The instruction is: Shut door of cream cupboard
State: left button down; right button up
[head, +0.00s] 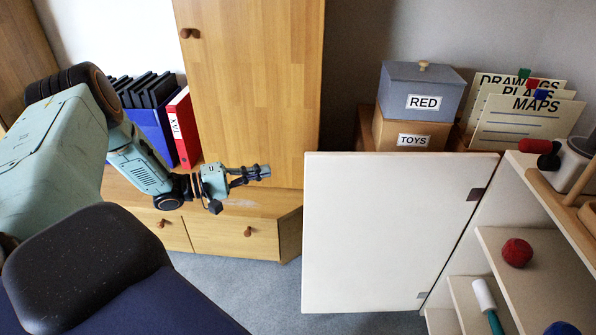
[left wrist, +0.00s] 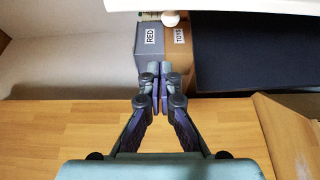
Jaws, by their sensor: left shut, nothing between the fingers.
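The cream cupboard (head: 497,207) stands at the right, its shelves exposed. Its flat white door (head: 375,225) is open, swung out to the left, with hinges along its right side. My left gripper (head: 264,172) is to the left of the door's free edge, near its upper part, pointing right, with a gap between them. Its fingers are together and empty, as the left wrist view also shows (left wrist: 159,72). My right gripper is not in view.
A red ball (head: 517,252) and a white-and-teal tool (head: 486,300) are on the cupboard shelves. A grey RED box (head: 421,88) stands on a TOYS box (head: 408,133) behind the door. A wooden cabinet (head: 250,90) is behind my gripper. Carpet (head: 240,285) is clear in front.

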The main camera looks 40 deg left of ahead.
pick_arm(q)
jog(key=w+d+b, duration=0.4)
jog(key=w+d, duration=0.1)
jog(key=d, duration=0.3)
dwell(0.4)
jog(key=shift+s+d+r, duration=0.1)
jog(key=shift+s+d, duration=0.05)
jog(key=shift+s, duration=0.1)
